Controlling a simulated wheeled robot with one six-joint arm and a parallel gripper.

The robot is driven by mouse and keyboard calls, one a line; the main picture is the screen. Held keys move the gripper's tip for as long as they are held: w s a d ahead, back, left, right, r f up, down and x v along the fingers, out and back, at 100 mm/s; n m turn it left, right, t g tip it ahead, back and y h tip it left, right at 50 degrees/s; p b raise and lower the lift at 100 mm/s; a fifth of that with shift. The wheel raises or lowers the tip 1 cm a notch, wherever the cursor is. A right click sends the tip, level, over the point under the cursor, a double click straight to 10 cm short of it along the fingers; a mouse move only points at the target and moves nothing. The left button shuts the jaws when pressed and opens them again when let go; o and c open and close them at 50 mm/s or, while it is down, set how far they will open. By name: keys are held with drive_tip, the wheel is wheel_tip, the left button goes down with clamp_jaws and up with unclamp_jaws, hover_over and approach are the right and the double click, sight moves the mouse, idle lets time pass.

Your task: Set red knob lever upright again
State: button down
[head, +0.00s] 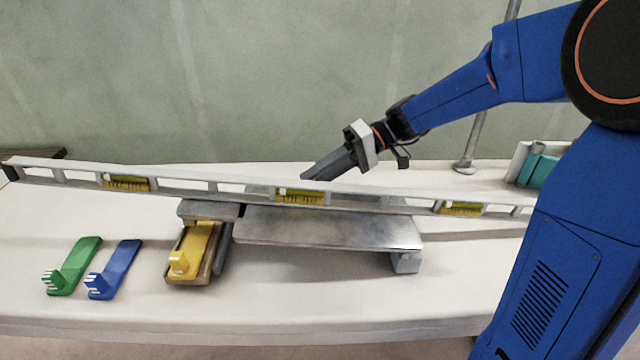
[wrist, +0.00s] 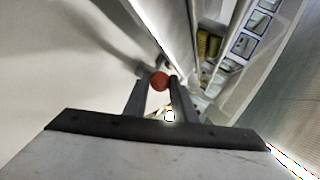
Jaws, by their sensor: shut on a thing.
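The red knob (wrist: 159,81) of the lever shows in the wrist view between my two finger tips. My gripper (wrist: 160,86) is shut on it. In the head view my gripper (head: 308,175) reaches down from the upper right, its tips just behind a long spirit level. The knob and lever are hidden there behind the level and the fingers. The lever's shaft and base are too small and dark in the wrist view to tell whether it stands upright or tilts.
The long spirit level (head: 232,187) runs across the bench in front of my gripper. Before it are a metal plate (head: 330,229), a yellow tool (head: 194,249), and green (head: 75,265) and blue (head: 117,267) tools. A grey post (head: 478,130) stands at back right.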

drive_tip(key=a+r+h, duration=0.2)
drive_tip(key=r, duration=0.1)
drive_tip(key=a+r+h, duration=0.1)
drive_tip(key=a+r, duration=0.1)
drive_tip(key=shift+r+m, duration=0.2)
drive_tip(key=shift+m, duration=0.1)
drive_tip(key=a+r+m+h, duration=0.1)
drive_tip(key=a+r+h, duration=0.2)
drive_tip(key=a+h, duration=0.3)
drive_tip(key=shift+w+a+r+t+h, duration=0.2)
drive_tip(key=shift+a+t+h, duration=0.1)
drive_tip(key=shift+a, duration=1.4)
drive_tip(key=shift+a, duration=0.2)
drive_tip(key=c, duration=1.5)
unclamp_jaws()
drive_tip(key=shift+a, duration=0.2)
drive_tip(key=shift+d+f, duration=0.1)
drive_tip(key=shift+d, duration=0.15)
drive_tip(key=shift+w, duration=0.1)
